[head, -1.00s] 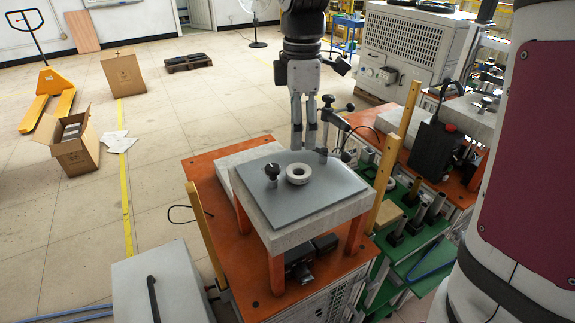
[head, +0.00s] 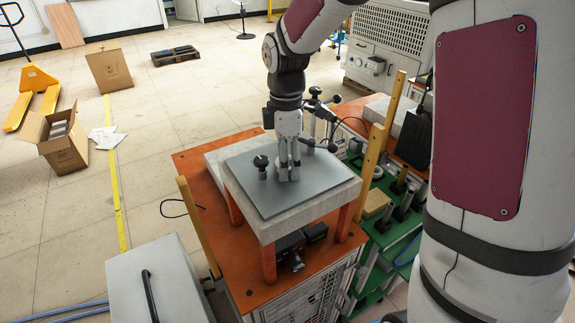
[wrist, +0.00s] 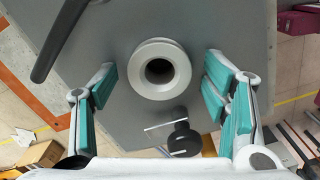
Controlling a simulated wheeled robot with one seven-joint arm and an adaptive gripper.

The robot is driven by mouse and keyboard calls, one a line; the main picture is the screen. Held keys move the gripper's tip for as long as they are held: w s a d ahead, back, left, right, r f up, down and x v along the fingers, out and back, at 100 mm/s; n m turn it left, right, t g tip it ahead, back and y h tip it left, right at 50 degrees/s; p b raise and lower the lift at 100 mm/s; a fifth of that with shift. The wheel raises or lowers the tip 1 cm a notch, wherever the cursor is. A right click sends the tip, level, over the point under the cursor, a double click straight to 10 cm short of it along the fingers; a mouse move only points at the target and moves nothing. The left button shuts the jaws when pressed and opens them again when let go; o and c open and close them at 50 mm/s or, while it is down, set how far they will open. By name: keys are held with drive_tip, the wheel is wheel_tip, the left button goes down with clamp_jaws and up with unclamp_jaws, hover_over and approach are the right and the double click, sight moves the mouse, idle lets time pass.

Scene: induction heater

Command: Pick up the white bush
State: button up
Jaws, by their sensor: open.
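The white bush is a pale ring with a dark central hole (wrist: 160,70), lying on the grey plate (wrist: 115,110) in the wrist view. In the head view my gripper (head: 289,175) covers the spot where it stood, so the bush is hidden there. In the wrist view my gripper (wrist: 165,90) is open, with one teal-padded finger on each side of the bush and a gap on both sides. The fingers point down over the plate, and I cannot tell how far above it the tips are.
A black knob on a post (head: 261,164) stands on the plate left of my gripper. A dark clamp stand (head: 316,115) with arms rises behind it. Wooden posts (head: 371,170) flank the orange table (head: 200,215). The plate's front area is clear.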

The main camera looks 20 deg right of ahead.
drive_tip(key=c, duration=1.4)
drive_tip(key=shift+r, duration=0.1)
drive_tip(key=shift+r, duration=0.4)
drive_tip(key=s+a+r, duration=0.2)
drive_tip(key=s, duration=0.5)
drive_tip(key=s+a+r, duration=0.1)
drive_tip(key=s+r, duration=0.1)
drive_tip(key=s, duration=0.5)
drive_tip(key=shift+s+a+r+p, duration=0.1)
drive_tip(key=shift+s+r+p, duration=0.15)
drive_tip(key=shift+r+p, duration=0.8)
drive_tip(key=shift+s+a+r+p, duration=0.1)
drive_tip(key=shift+s+r+p, duration=0.3)
drive_tip(key=shift+r, duration=1.1)
drive_tip(key=shift+s+a+r+p, duration=0.15)
drive_tip(key=shift+r+p, duration=0.7)
drive_tip(key=shift+r, duration=0.45)
